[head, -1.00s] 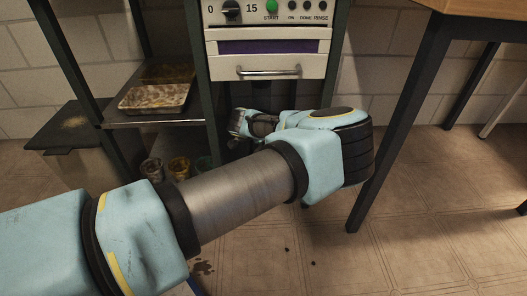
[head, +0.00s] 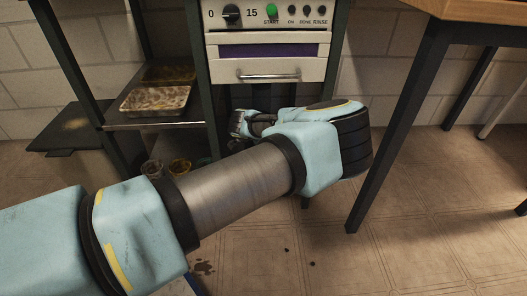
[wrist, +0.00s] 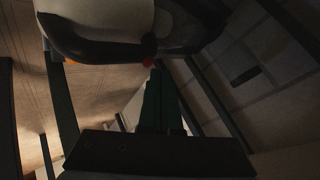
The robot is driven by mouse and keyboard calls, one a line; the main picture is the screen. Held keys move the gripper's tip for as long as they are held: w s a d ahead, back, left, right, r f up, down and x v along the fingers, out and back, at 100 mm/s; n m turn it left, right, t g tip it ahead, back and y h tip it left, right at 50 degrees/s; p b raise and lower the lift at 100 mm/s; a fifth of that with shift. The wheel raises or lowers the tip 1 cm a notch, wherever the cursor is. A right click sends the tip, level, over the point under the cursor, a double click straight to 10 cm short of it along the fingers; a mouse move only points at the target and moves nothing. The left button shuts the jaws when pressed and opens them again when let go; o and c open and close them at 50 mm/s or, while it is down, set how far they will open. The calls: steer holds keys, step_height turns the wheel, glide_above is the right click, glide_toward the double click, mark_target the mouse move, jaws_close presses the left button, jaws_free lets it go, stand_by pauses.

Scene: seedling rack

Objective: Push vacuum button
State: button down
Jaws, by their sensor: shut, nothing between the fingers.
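My gripper (head: 238,122) is at the far end of my arm in the head view, small and partly hidden, in front of the rack below the machine's drawer. It is shut with nothing seen in it. No button marked vacuum can be read. The machine's panel (head: 240,14) shows a dial (head: 231,12), a green START button (head: 271,10) and small dark spots labelled ON, DONE and RINSE, above and apart from my gripper. In the wrist view a rounded black and white thing (wrist: 105,22) with a small red spot (wrist: 148,63) fills the top; I cannot tell what it is.
The drawer (head: 266,68) has a bar handle. A dirty tray (head: 156,100) lies on the left shelf, with small cups (head: 180,166) below. A dark flat surface (head: 72,130) is at far left. A table leg (head: 392,130) stands at right.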

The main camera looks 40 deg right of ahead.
steer(key=shift+r, duration=0.25)
step_height(320, 180, up, 6)
steer(key=p, duration=0.5)
steer(key=shift+p, duration=0.35)
stand_by(0.4)
